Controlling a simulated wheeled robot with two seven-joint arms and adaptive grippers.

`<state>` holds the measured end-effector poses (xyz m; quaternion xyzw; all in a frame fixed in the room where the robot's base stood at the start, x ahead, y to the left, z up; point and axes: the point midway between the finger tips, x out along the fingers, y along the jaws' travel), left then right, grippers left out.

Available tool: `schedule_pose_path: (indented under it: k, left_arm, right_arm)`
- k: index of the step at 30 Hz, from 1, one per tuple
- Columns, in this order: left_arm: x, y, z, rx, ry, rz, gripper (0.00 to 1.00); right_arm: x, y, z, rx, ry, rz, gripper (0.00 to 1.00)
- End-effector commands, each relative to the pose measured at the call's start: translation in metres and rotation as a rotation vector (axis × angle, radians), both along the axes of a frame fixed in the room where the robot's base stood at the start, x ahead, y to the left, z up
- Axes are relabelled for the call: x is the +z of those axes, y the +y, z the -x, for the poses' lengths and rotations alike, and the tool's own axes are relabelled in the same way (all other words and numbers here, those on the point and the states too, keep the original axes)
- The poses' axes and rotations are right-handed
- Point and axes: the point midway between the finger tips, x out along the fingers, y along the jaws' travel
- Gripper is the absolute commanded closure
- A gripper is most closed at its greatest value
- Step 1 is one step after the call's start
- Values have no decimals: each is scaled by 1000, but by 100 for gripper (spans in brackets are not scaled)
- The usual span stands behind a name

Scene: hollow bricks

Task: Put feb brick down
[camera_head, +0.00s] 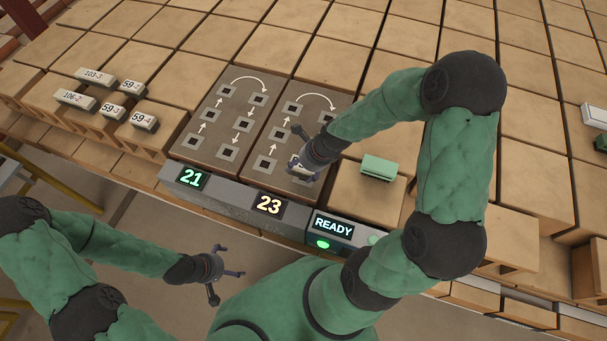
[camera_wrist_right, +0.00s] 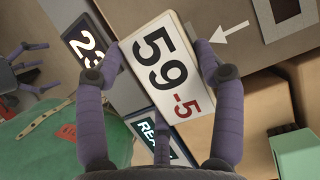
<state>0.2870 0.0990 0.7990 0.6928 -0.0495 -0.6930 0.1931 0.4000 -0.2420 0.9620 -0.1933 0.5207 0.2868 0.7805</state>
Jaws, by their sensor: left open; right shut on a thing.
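My right gripper (camera_head: 304,155) is shut on a pale brick (camera_head: 296,163) above the right-hand marked board (camera_head: 270,172). In the right wrist view, the brick (camera_wrist_right: 163,68) shows a white face marked "59-5", the 5 in red, with fingers of my right gripper (camera_wrist_right: 160,58) on both sides. I cannot tell whether it touches the board. No label reading "feb" shows. My left gripper (camera_head: 216,277) is open and empty, low and left of the boards, over the floor.
Another marked board (camera_head: 213,150) lies to the left. Displays read "21" (camera_head: 190,179), "23" (camera_head: 269,204) and "READY" (camera_head: 333,226). A green block (camera_head: 378,167) sits right of my right gripper.

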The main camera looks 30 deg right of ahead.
Motion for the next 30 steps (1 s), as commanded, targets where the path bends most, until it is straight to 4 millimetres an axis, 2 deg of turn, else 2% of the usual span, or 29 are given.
schedule_pose_path:
  k: [3,7,21,22,24,30]
  left_arm:
    - [-15,0,0,0,0,0,0]
    - [-23,0,0,0,1,0,0]
    - [-25,0,0,0,0,0,0]
    - [-24,0,0,0,0,0,0]
    - [-24,0,0,0,0,0,0]
    - [-24,0,0,0,0,0,0]
  right_arm:
    - [-20,-3,1,0,1,-1,82]
    - [-33,-3,1,0,1,-1,82]
    - [-37,-3,1,0,0,0,82]
    - [-38,-3,1,0,1,0,26]
    - [-37,-3,1,0,1,0,8]
    - [-37,-3,1,0,1,0,8]
